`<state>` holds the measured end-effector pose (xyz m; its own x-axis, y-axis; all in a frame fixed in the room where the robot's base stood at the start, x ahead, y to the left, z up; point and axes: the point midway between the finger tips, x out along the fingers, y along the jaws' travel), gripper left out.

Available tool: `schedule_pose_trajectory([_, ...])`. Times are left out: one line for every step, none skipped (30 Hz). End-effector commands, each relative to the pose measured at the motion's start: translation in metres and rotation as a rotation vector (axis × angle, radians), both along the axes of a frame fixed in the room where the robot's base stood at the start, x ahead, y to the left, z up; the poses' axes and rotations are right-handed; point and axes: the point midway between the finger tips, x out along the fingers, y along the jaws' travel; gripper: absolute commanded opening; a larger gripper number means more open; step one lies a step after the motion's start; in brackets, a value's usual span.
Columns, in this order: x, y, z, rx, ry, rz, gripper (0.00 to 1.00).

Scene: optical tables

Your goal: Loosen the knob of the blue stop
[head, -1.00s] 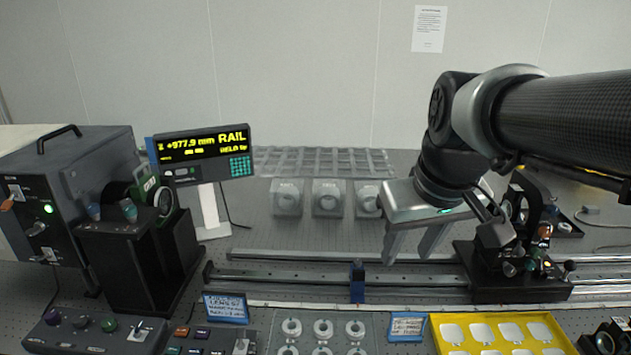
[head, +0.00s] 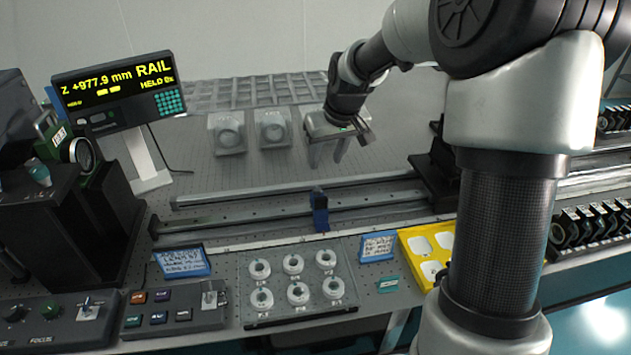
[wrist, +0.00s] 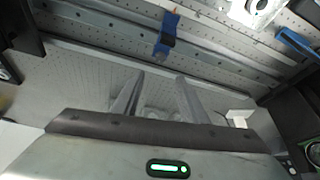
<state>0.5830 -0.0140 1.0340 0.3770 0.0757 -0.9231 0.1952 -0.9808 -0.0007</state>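The blue stop (head: 320,211) sits on the rail (head: 250,216) near the middle of the head view, with a dark knob at its top. It also shows in the wrist view (wrist: 167,33) at the top, beyond the fingertips. My gripper (head: 325,160) hangs above the table behind the rail, pointing down, apart from the stop. In the wrist view its two fingers (wrist: 155,88) are spread with a gap between them and nothing held. The knob's details are too small to make out.
A display (head: 118,90) reading RAIL, +977.9 mm stands at the left. A tray of white rings (head: 295,305), blue-edged cards (head: 183,261) and a yellow tray (head: 408,243) lie in front of the rail. Boxed optics (head: 228,133) stand behind. A dark carriage (head: 436,178) is right of the stop.

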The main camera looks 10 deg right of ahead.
Motion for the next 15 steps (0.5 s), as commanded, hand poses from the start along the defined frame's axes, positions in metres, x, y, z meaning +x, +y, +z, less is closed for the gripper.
schedule_pose_trajectory([0.004,0.001,-0.014,0.0,0.005,0.002,0.39])
schedule_pose_trajectory([0.006,0.002,-0.02,0.0,0.005,0.002,0.39])
schedule_pose_trajectory([0.009,0.003,-0.028,0.002,0.005,0.001,0.39])
schedule_pose_trajectory([0.012,0.003,-0.034,0.001,0.005,0.001,0.39])
schedule_pose_trajectory([0.014,0.004,-0.041,0.0,0.005,0.003,0.39])
schedule_pose_trajectory([0.018,0.005,-0.048,0.0,0.004,0.003,0.39])
schedule_pose_trajectory([0.02,0.005,-0.055,0.001,0.005,0.002,0.39])
schedule_pose_trajectory([0.023,0.005,-0.061,0.001,0.004,0.002,0.39])
schedule_pose_trajectory([0.026,0.006,-0.069,0.001,0.004,0.002,0.39])
schedule_pose_trajectory([0.028,0.006,-0.075,0.0,0.005,0.002,0.39])
schedule_pose_trajectory([0.03,0.007,-0.081,0.0,0.005,0.002,0.39])
schedule_pose_trajectory([0.034,0.007,-0.088,0.001,0.004,0.002,0.39])
schedule_pose_trajectory([0.036,0.008,-0.093,0.0,0.004,0.001,0.39])
schedule_pose_trajectory([0.038,0.008,-0.098,0.0,0.004,0.001,0.39])
schedule_pose_trajectory([0.041,0.009,-0.104,0.0,0.003,0.001,0.39])
